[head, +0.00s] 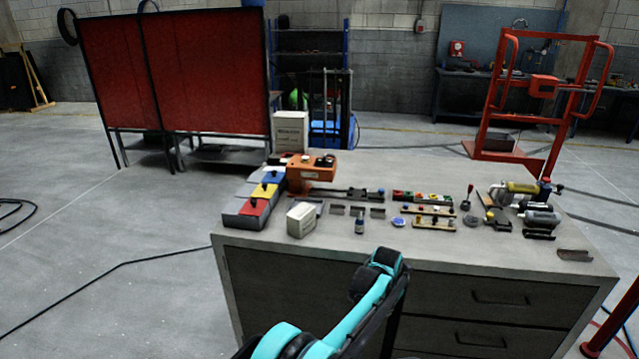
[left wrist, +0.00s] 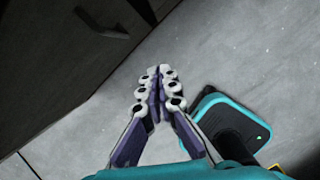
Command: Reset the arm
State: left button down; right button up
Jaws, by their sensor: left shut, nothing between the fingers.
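My left gripper (left wrist: 160,88) shows in the left wrist view. Its fingers are together with nothing between them, over bare grey floor. The dark front of the workbench (left wrist: 75,45) is at the upper left of that view, apart from the fingers. In the head view a teal and black arm of mine rises from the bottom edge, in front of the workbench (head: 450,262). No gripper shows in the head view, and my right gripper is in neither view.
The benchtop holds a grey organizer with coloured blocks (head: 262,198), an orange device (head: 310,170), a white box (head: 301,220), a small bottle (head: 359,224) and cylindrical parts (head: 540,217). A red welding screen (head: 180,75) and a red frame (head: 540,85) stand behind. Floor to the left is mostly clear.

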pick_arm(q)
jog(key=s+a+r+m+t, duration=0.1)
jog(key=s+a+r+m, duration=0.1)
jog(key=a+r+m, duration=0.5)
jog(key=s+a+r+m+t, duration=0.1)
jog(key=s+a+r, duration=0.1)
jog(key=a+r, duration=0.6)
jog(key=s+a+r+m, duration=0.3)
jog(key=a+r+m, duration=0.1)
jog(key=a, duration=0.7)
jog(key=s+a+f+m+t+y, duration=0.2)
jog(key=s+a+f+m+t, duration=0.1)
jog(key=s+a+m, duration=1.1)
jog(key=s+a, duration=0.4)
jog(key=s, duration=0.3)
jog(key=shift+s+a+m, duration=0.15)
jog(key=shift+a+m, duration=0.15)
jog(key=shift+a, duration=0.05)
